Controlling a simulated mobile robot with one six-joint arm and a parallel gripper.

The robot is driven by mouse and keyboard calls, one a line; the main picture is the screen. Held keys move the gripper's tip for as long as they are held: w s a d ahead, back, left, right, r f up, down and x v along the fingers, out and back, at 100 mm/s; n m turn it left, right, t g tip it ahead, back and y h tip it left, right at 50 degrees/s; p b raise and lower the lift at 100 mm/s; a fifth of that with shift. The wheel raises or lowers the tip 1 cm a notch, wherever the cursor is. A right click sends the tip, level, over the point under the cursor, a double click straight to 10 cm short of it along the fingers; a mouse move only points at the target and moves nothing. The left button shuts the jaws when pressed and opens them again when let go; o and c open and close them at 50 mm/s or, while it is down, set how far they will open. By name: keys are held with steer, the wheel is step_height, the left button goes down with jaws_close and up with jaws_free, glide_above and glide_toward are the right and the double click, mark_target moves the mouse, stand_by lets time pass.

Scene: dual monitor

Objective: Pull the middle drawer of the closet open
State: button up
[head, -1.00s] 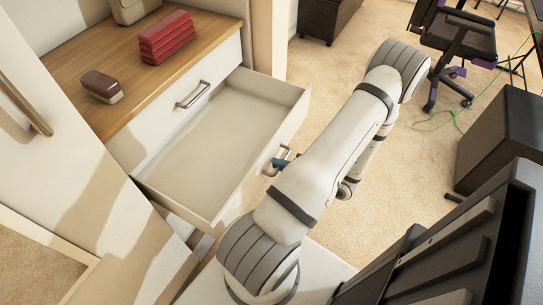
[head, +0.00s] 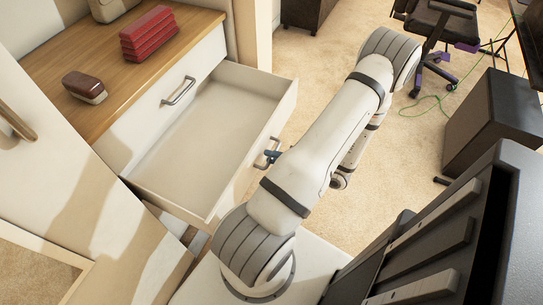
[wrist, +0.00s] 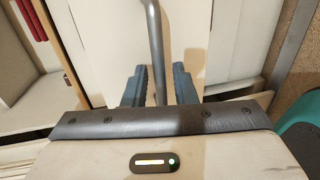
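The closet (head: 125,150) stands at the left with a wooden top. Below its shut top drawer, the middle drawer (head: 205,140) is pulled well out and looks empty inside. The middle drawer's metal handle (head: 262,163) is on its front. My gripper (head: 274,156) is at this handle, partly hidden by my arm in the head view.
The top drawer's handle (head: 178,91) is above. A red stack (head: 149,33) and a brown box (head: 85,87) lie on the wooden top (head: 60,45). Dark equipment (head: 450,235) is close at lower right. Open carpet (head: 320,75) lies beyond my arm, with an office chair (head: 440,30) farther back.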

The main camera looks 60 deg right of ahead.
steer(key=p+v, duration=0.1)
steer(key=v, duration=0.6)
stand_by(0.4)
steer(key=w+a+r+n+g+y+p, duration=0.35)
steer(key=w+a+r+n+g, duration=0.3)
steer(key=r+n, duration=0.55)
steer(key=w+a+r+n+g+y+p, duration=0.3)
steer(key=w+a+r+n+g+p, duration=0.35)
steer(key=r+n, duration=0.55)
steer(key=w+a+r+n+h+p, duration=0.1)
steer(key=a+r+n+h+p, duration=0.2)
steer(key=a+r+n, duration=0.6)
steer(key=w+a+r+n+h+p, duration=0.1)
steer(key=a+r+n+h+p, duration=0.2)
steer(key=n, duration=1.6)
steer(key=shift+w+a+r+h+p, duration=0.3)
steer(key=shift+a+r+h, duration=1.15)
steer(key=shift+a+r, duration=2.65)
steer(key=shift+s+d+r, duration=0.1)
steer(key=shift+d+r, duration=0.9)
steer(key=shift+d, duration=0.05)
